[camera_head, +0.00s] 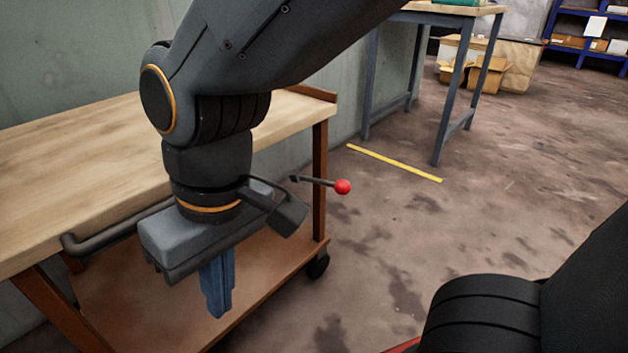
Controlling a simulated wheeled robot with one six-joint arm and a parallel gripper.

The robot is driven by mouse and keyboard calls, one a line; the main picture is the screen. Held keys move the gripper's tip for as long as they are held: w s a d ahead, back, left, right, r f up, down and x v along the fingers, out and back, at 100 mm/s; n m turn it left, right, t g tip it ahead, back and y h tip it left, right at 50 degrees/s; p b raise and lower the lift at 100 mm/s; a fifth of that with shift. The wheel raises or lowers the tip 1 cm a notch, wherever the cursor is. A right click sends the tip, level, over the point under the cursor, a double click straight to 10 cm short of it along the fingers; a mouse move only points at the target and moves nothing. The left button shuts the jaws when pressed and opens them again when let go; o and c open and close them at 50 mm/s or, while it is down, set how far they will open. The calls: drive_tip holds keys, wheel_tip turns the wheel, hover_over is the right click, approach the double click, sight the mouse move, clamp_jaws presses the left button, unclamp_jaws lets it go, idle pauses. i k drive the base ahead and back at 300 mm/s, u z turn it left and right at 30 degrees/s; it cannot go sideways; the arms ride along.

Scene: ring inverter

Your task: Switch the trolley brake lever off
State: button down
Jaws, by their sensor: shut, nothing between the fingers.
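The trolley (60,150) has a pale wooden top, brown legs, a lower shelf and a grey push handle (88,243) along its near side. The brake lever (316,181) is a thin dark rod that sticks out to the right near the trolley's right leg and ends in a red ball (342,187). The rod lies nearly level, with the ball slightly lower. My gripper (217,305) points down in front of the trolley's near side, left of and below the lever, apart from the red ball. Its blue fingers are shut and empty. My arm hides part of the trolley top and handle.
A dark caster (317,265) stands under the trolley's right end. Right of the lever the floor (400,220) is open, with a yellow line (393,163). A workbench (437,100), cardboard boxes (487,76) and blue shelving (583,50) stand behind.

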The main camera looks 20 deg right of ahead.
sight(343, 187)
drive_tip(key=z, duration=0.25)
drive_tip(key=k, duration=1.05)
drive_tip(key=z, duration=0.5)
